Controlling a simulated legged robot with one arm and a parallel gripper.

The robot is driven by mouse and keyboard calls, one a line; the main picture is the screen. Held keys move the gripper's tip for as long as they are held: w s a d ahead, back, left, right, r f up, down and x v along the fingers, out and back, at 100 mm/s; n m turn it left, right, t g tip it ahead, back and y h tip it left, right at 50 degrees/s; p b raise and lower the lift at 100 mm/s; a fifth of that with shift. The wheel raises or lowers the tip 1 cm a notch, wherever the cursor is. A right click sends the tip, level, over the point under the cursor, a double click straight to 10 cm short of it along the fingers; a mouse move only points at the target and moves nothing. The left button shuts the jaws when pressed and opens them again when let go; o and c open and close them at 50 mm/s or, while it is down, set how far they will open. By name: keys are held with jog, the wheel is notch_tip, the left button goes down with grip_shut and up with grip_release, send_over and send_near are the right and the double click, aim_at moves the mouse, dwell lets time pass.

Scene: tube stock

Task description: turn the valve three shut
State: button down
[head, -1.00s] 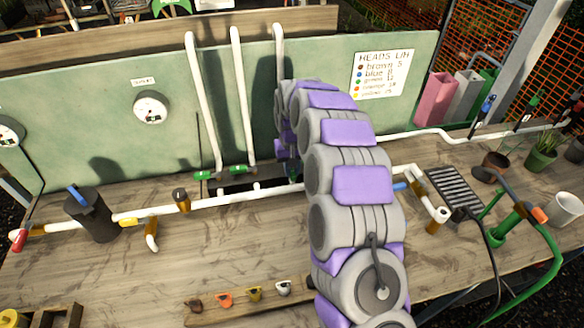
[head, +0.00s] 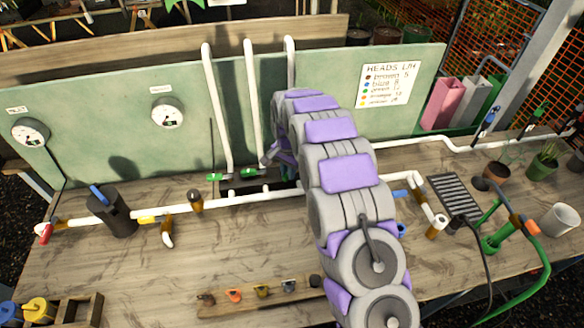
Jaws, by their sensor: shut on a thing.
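Three white riser pipes run down the green board to a row of valves on the bench. The first valve (head: 216,177) and the second valve (head: 250,172) show green handles lying across the picture. At the foot of the third riser, a small green-blue bit of valve three (head: 286,173) shows beside my arm; the rest is hidden. My gripper (head: 278,158) is at this third valve, mostly behind my purple and grey arm. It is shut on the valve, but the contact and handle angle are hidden.
A white pipe (head: 232,200) runs along the bench in front of the valves. A black canister (head: 113,214) stands left, a drain grate (head: 455,196) right. A rack of small coloured pieces (head: 262,291) lies at the front. The front-left bench top is fairly clear.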

jog(key=m, duration=0.2)
jog(key=w+a+m+p, duration=0.1)
jog(key=m+p, duration=0.1)
jog(key=m, duration=0.1)
jog(key=shift+w+a+r+m, duration=0.1)
jog(key=shift+w+a+m, duration=0.2)
jog(key=shift+w+a, duration=0.1)
jog(key=shift+w+a+m+p, duration=0.1)
jog(key=shift+w+m+p, duration=0.25)
jog(key=shift+m, duration=0.45)
jog(key=shift+w+a+m+p, duration=0.1)
jog(key=shift+w+m+p, duration=0.25)
jog(key=shift+m, duration=0.45)
jog(key=c, duration=1)
grip_release()
jog(key=shift+a, duration=0.15)
jog(key=shift+c, duration=0.2)
jog(key=shift+r, duration=0.35)
notch_tip(320, 180, up, 16)
jog(key=p, duration=0.1)
jog(key=shift+r, duration=0.2)
